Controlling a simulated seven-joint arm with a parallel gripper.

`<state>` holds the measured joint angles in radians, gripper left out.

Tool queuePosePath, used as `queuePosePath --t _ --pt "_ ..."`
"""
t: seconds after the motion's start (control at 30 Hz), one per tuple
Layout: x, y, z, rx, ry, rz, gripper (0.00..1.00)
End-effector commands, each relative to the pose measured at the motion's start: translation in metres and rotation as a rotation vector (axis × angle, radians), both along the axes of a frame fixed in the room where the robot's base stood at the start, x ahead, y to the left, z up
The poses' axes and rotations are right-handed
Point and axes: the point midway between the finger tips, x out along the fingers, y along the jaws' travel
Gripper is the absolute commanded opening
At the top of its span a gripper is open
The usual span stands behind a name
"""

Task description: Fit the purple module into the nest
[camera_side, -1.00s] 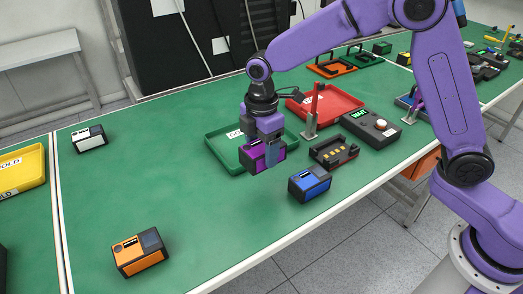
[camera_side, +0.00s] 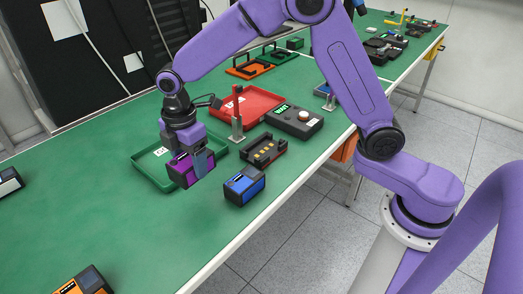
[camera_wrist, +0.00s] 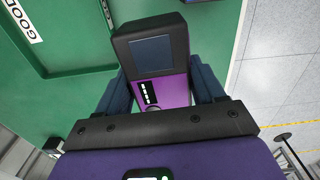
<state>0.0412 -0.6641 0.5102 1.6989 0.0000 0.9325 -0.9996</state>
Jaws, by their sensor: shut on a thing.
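The purple module (camera_side: 180,172) is held in my gripper (camera_side: 194,160), above the front right part of the green tray. In the wrist view the module (camera_wrist: 174,92) sits between the two blue fingers of my gripper (camera_wrist: 160,84), its dark screen toward the top. The nest (camera_side: 263,151), a black cradle with several gold contacts, stands to the right of the gripper. No module sits in it. A toggle clamp with a red upright handle (camera_side: 237,105) stands just behind the nest.
A blue module (camera_side: 244,187) stands in front of the nest, near the table edge. The green tray (camera_side: 143,163) lies behind my gripper. A red tray (camera_side: 262,101) and a tester box (camera_side: 293,124) with a lit display stand behind the nest. An orange module (camera_side: 82,284) is front left.

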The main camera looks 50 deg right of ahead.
Motion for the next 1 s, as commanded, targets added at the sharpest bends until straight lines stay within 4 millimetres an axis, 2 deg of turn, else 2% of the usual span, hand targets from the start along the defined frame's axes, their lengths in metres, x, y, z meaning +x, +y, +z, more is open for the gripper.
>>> queuePosePath --t 0.23,0.37,0.57,0.8,1.0 --pt "0.001 -0.003 0.0 0.0 -0.001 -0.017 0.31" --pt "0.003 -0.022 0.001 0.0 0.0 -0.131 0.31" --pt "0.003 -0.082 0.001 0.0 0.0 -0.526 0.31" --pt "-0.01 -0.159 -0.001 0.001 0.0 -1.071 0.31" --pt "-0.026 -0.204 -0.003 0.001 0.0 -1.427 0.31"
